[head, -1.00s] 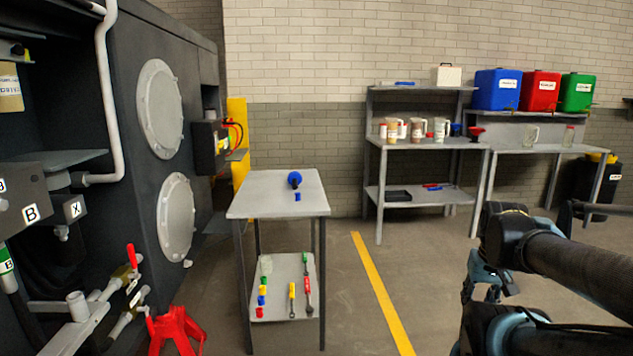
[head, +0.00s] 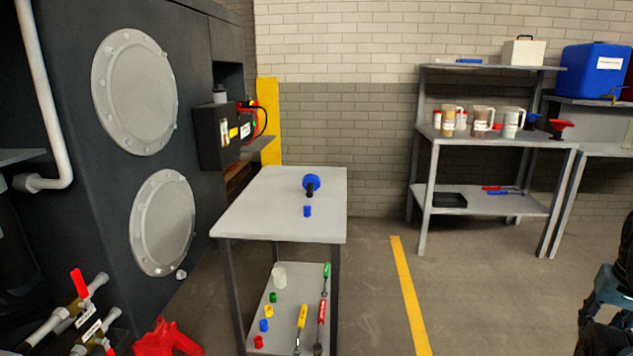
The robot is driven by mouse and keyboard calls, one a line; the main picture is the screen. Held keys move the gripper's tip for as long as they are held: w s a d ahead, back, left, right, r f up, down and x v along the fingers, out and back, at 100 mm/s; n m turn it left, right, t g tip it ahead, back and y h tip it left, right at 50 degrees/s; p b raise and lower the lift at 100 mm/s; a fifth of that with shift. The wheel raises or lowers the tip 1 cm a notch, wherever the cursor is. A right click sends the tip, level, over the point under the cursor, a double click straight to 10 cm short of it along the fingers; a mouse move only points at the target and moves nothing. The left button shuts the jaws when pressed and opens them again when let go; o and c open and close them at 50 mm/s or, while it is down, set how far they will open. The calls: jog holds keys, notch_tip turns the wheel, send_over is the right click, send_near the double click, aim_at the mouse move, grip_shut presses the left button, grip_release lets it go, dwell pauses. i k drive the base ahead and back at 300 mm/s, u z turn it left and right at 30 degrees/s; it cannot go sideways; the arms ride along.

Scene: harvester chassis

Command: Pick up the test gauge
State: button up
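A round blue thing with a dark stem, which looks like the test gauge (head: 311,184), is on the grey top of the small table (head: 250,215). Its face cannot be made out. A small blue cap-like piece (head: 307,211) is on the tabletop just in front of it, apart from it. Only part of my arm shows at the right edge of the head view, far from the table. My gripper is not in view.
The table's lower shelf (head: 273,310) holds coloured caps, a white cup and several tools. A dark machine (head: 75,190) stands left, with a red stand (head: 167,340) near the table. A shelf bench (head: 490,203) is at the right. The floor by the yellow line (head: 410,295) is clear.

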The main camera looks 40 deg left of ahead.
aim_at(311, 183)
jog(key=u, duration=0.55)
jog(key=i, duration=0.9)
jog(key=u, duration=0.6)
